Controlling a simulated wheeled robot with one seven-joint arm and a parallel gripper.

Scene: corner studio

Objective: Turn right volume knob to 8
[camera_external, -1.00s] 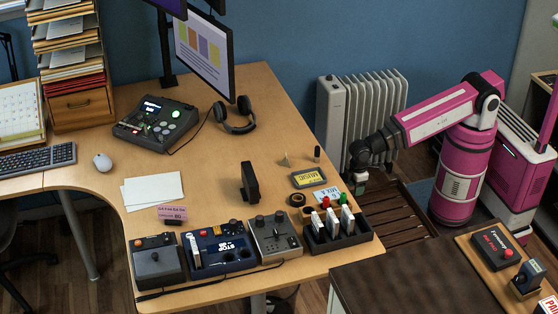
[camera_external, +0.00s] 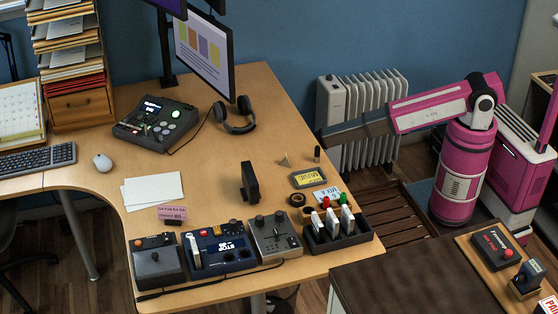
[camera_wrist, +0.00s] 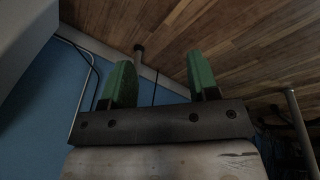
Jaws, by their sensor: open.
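In the external view, a grey control box (camera_external: 289,243) stands at the desk's front edge, the rightmost of three, with two dark round knobs on its top edge, a left one (camera_external: 260,220) and a right one (camera_external: 279,216). Their markings are too small to read, and I cannot tell which knob is the right volume knob. My gripper (camera_wrist: 162,80) shows in the wrist view with two green fingers apart and nothing between them. In the external view my forearm reaches left to the radiator, well away from the boxes; the fingers are not clear there.
A dark blue box (camera_external: 235,242) and another grey box (camera_external: 157,264) stand left of the control box. A dark tray (camera_external: 352,240) with several upright white items stands at its right. A black upright stand (camera_external: 249,181) is behind. A white radiator (camera_external: 365,95) stands beside my arm.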

